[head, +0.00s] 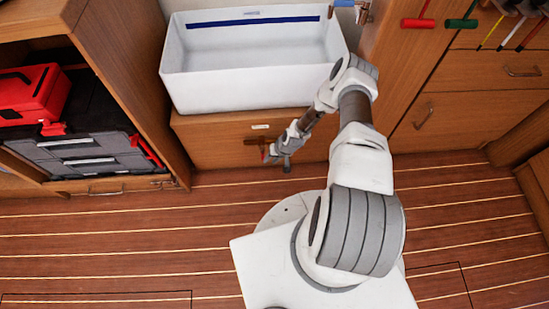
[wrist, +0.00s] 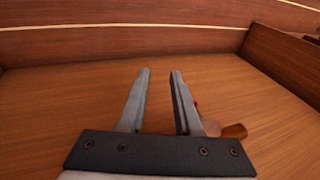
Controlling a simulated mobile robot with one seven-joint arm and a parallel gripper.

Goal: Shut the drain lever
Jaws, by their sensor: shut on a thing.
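The drain lever shows in the wrist view as a small reddish-brown piece (wrist: 215,128) beside and behind the right finger, low on a wooden panel. In the head view a dark brown fitting (head: 256,141) sits on the cabinet front under the white basin, below a small pale label; a bit of red shows by my gripper. In the head view my gripper (head: 279,158) is at the fitting, and the arm hides part of this spot. The lever's exact angle is not clear.
The white basin (head: 185,82) with a blue stripe stands above the cabinet (head: 205,135). An open shelf with a red case (head: 30,95) and grey drawers (head: 85,155) is at the left. Colored-handled tools hang at the upper right. The striped floor (head: 100,235) is clear at lower left.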

